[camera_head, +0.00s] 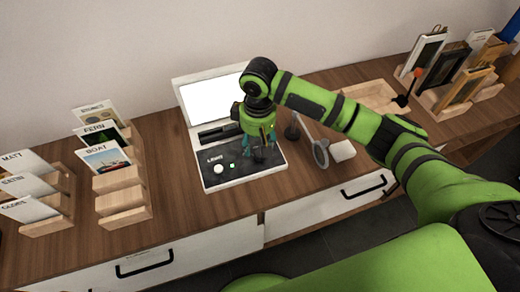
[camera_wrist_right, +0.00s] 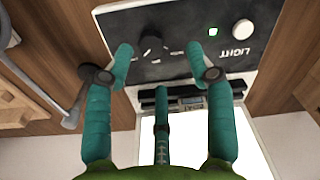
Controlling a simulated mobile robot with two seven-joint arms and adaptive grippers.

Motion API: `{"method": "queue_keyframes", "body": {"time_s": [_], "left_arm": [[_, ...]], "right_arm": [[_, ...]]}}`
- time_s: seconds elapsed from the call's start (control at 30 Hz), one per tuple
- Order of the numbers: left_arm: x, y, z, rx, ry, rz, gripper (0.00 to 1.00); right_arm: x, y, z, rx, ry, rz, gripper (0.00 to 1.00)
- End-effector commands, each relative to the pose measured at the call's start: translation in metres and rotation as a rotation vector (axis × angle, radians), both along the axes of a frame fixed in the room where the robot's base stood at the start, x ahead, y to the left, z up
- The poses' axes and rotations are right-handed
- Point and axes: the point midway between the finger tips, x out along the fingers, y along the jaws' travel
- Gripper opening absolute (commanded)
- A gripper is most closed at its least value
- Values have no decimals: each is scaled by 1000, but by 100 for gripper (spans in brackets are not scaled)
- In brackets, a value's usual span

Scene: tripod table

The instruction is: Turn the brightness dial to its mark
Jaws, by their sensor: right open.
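A flat control panel (camera_head: 210,181) with a black top and white edge lies on the wooden counter. In the right wrist view, a black dial (camera_wrist_right: 152,45) with small marks around it sits on the panel (camera_wrist_right: 180,68). My right gripper (camera_head: 259,153) is over the panel's right part and mostly hides the dial in the head view. In the right wrist view, the teal fingers of this gripper (camera_wrist_right: 159,58) are open, one to each side of the dial, with a gap to it. Whether they are level with it I cannot tell. My left gripper is not in view.
A white round knob (camera_head: 219,169) marked LIGHT and a green lamp (camera_head: 232,166) are on the panel's left. A bright white screen (camera_head: 212,98) stands behind. A magnifier (camera_head: 320,153) and white block (camera_head: 342,150) lie right. Wooden card holders (camera_head: 124,201) stand left.

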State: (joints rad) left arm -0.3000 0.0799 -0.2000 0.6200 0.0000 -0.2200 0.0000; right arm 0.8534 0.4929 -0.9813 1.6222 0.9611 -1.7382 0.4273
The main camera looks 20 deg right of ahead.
Motion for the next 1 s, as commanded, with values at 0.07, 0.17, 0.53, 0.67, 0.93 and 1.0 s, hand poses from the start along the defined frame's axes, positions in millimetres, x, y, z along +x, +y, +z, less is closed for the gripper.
{"method": "queue_keyframes", "body": {"time_s": [0.07,0.17,0.53,0.67,0.93,1.0], "left_arm": [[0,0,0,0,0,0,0],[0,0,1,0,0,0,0],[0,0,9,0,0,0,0],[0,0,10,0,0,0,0],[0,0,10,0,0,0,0],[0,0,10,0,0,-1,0]], "right_arm": [[6,-8,7,-20,5,-19,55],[8,-11,6,-27,12,-29,55],[8,-11,-44,-26,11,-27,55],[8,-11,-56,-25,9,-26,55],[8,-10,-61,-25,8,-25,55],[8,-10,-61,-26,8,-25,51]]}}
